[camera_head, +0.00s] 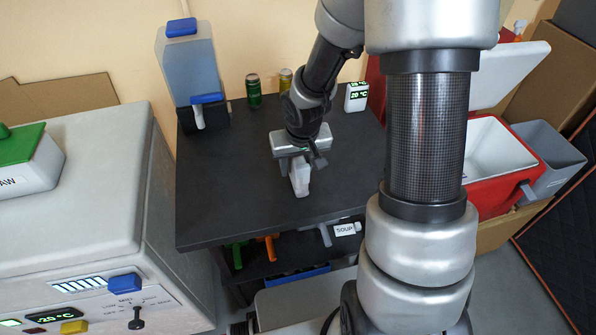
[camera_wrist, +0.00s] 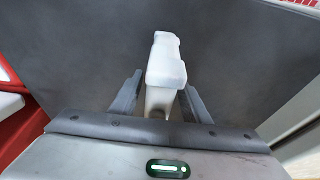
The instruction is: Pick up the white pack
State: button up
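The white pack (camera_head: 300,178) is on the dark table below my gripper (camera_head: 300,165). In the wrist view the white pack (camera_wrist: 166,66) lies between the two dark fingers of my gripper (camera_wrist: 160,92), its far end reaching beyond the fingertips. A narrow gap shows between the left finger and the pack. The right finger is very close to the pack's side, and I cannot tell if it touches. The gripper is open around the pack. In the head view the gripper body hides the pack's upper part.
The dark table (camera_head: 220,215) is mostly clear around the pack. A water dispenser (camera_head: 188,75), a green can (camera_head: 254,91), a yellowish can (camera_head: 285,80) and a small temperature display (camera_head: 356,97) stand at its back. A red cooler (camera_head: 492,160) is right, a grey chest (camera_head: 80,210) left.

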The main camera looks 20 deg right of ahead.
grip_shut()
jog(key=shift+r, duration=0.15)
